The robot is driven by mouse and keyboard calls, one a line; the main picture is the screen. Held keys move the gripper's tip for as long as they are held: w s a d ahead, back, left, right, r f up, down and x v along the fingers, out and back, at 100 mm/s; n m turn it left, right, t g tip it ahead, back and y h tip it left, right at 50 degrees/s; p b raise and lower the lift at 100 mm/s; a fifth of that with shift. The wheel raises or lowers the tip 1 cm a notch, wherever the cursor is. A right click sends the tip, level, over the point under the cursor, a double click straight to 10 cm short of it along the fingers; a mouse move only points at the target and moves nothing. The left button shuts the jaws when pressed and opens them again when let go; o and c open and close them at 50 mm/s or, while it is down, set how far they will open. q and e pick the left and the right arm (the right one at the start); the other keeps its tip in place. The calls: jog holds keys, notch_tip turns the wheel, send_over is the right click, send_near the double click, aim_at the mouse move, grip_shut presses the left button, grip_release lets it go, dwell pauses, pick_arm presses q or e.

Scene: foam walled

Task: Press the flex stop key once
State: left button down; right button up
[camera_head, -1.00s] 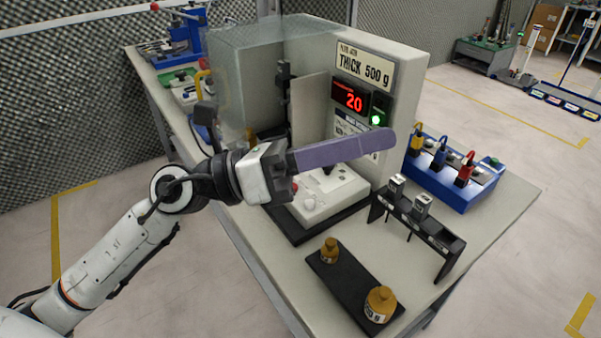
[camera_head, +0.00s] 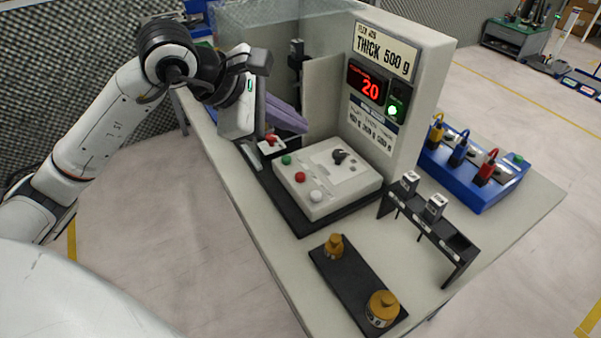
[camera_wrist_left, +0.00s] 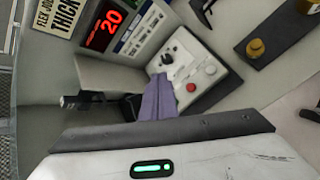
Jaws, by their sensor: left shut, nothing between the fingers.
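The flex console (camera_head: 325,180) is a pale box with a green button (camera_head: 286,160), a red button (camera_head: 300,177), a white button (camera_head: 315,196) and a black knob (camera_head: 340,157). I cannot read which is the stop key. My left gripper (camera_head: 303,127) is shut and empty, its purple fingers pointing right, behind the console's left end in the head view. In the left wrist view the fingers (camera_wrist_left: 158,80) lie beside the red button (camera_wrist_left: 191,87) and knob (camera_wrist_left: 168,59); contact is not visible. A small red key on a white block (camera_head: 270,142) sits below the gripper. My right gripper is out of view.
The flex stand has a lit red display (camera_head: 367,84) reading 20 and a green lamp (camera_head: 392,110). A clear guard and panel stand behind the fingers. A black rack (camera_head: 430,232), brass weights on a black tray (camera_head: 350,283) and a blue padlock box (camera_head: 470,178) are to the right.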

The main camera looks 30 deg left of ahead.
pick_arm(q)
jog(key=b, duration=0.6)
send_over(300, 177)
jog(key=f, duration=0.5)
jog(key=a+f, duration=0.1)
jog(key=f, duration=0.2)
jog(key=shift+s+f, duration=0.25)
jog(key=shift+s, duration=0.05)
jog(key=shift+f, duration=0.2)
jog(key=shift+b, duration=0.3)
dwell(0.6)
jog(key=shift+f+b, duration=0.35)
jog(key=shift+b, duration=0.15)
